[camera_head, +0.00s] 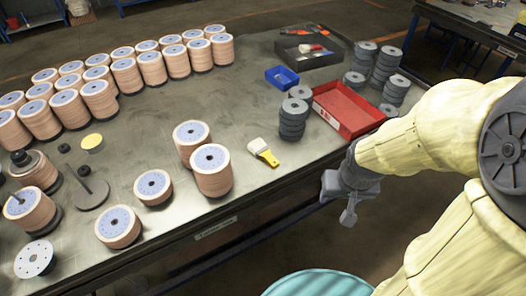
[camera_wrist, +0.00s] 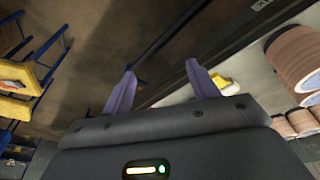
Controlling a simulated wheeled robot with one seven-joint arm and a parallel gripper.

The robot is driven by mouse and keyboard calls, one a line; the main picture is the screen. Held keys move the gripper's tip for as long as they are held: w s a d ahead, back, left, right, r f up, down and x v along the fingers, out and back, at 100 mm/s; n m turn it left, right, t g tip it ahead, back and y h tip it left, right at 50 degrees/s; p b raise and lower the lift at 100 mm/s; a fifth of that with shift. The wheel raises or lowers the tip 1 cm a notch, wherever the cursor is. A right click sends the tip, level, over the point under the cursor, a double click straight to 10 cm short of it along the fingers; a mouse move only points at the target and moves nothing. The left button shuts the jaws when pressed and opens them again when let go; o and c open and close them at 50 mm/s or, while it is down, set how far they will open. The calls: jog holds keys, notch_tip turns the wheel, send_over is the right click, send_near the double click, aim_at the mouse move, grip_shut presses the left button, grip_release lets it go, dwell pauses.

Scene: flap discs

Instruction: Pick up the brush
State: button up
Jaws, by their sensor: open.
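The brush (camera_head: 263,152), with pale bristles and a yellow handle, lies on the metal table (camera_head: 240,200) near its front edge, right of two stacks of discs. My gripper (camera_head: 349,216) is open and empty, off the table's front edge, to the right of the brush and apart from it. In the wrist view the two fingers of my gripper (camera_wrist: 160,85) stand apart with nothing between them. A white and yellow thing, likely the brush (camera_wrist: 222,82), shows just beyond the right finger and is partly hidden by it.
Tan flap disc stacks (camera_head: 212,170) stand left of the brush. Grey disc stacks (camera_head: 292,118), a red tray (camera_head: 345,110) and a blue bin (camera_head: 282,78) stand behind and right of it. A teal round thing (camera_head: 318,284) is below. Table around the brush is clear.

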jog(key=o, duration=0.4)
jog(key=w+d+f+n+t+b, duration=0.1)
jog(key=w+f+t+b, duration=0.1)
jog(key=w+f+b, duration=0.1)
jog(key=shift+w+f+n, duration=0.3)
jog(key=shift+w+f, duration=0.45)
jog(key=shift+w, duration=0.35)
jog(key=w+a+f+n+t+y+b, duration=0.5)
jog(key=w+a+f+n+y+b, duration=0.1)
jog(key=w+a+y+b, duration=0.3)
jog(key=shift+w+a+f+n, duration=0.2)
jog(key=shift+w+f+n, duration=0.2)
jog(key=shift+w+f, duration=0.25)
jog(key=shift+s, duration=0.1)
send_near(266, 156)
jog(key=x, duration=0.4)
jog(key=shift+w+a+f, duration=0.2)
jog(key=shift+w+f, duration=0.05)
jog(key=shift+w, duration=0.05)
jog(key=shift+w+a, duration=0.1)
jog(key=shift+w, duration=0.05)
jog(key=shift+w, duration=0.1)
